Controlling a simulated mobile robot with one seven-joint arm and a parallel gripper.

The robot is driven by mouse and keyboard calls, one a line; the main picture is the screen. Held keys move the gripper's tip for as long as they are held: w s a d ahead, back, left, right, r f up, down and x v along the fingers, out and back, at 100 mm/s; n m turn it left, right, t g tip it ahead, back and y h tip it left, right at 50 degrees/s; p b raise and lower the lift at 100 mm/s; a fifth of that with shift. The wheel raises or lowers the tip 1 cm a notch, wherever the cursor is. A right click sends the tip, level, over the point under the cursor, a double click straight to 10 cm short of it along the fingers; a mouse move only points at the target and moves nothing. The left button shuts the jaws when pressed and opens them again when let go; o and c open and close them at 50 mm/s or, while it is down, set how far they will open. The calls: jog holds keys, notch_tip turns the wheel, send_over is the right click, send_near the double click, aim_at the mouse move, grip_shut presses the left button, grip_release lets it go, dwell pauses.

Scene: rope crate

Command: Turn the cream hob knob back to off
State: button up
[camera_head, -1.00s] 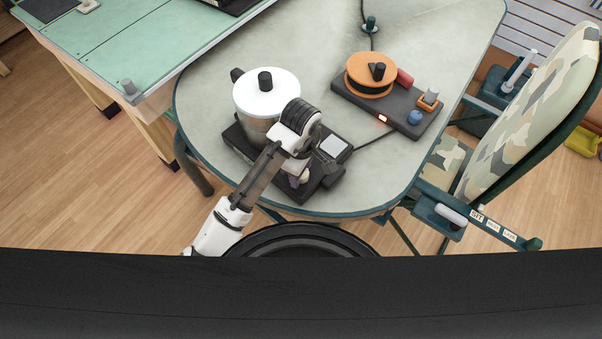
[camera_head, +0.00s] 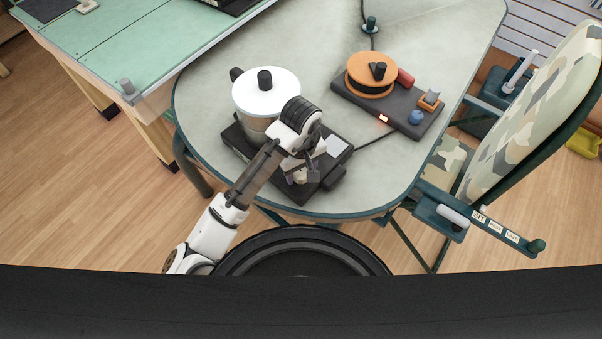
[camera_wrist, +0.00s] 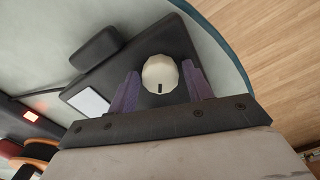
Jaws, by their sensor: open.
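The cream hob knob (camera_wrist: 160,73) is faceted, with a dark mark on its face, and sits on the dark hob panel (camera_wrist: 135,62). In the wrist view my gripper (camera_wrist: 160,84) is open, with one purple finger on each side of the knob and small gaps beside it. I cannot tell how deep the fingers reach around it. In the head view my gripper (camera_head: 300,176) is over the front of the hob (camera_head: 326,180), and the knob is largely hidden by it. A pot with a white lid (camera_head: 266,92) stands on the hob's rear left.
A dark board (camera_head: 408,116) with an orange reel (camera_head: 371,75), a red part, a blue ball and a lit red light lies at the table's right. A camouflage chair (camera_head: 535,110) stands right of the table. Bare tabletop (camera_head: 310,45) lies behind the pot.

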jog(key=m+b, duration=0.1)
jog(key=m, duration=0.2)
jog(key=shift+f, duration=0.1)
jog(key=m, duration=0.3)
jog(key=shift+b, duration=0.4)
jog(key=shift+r, duration=0.2)
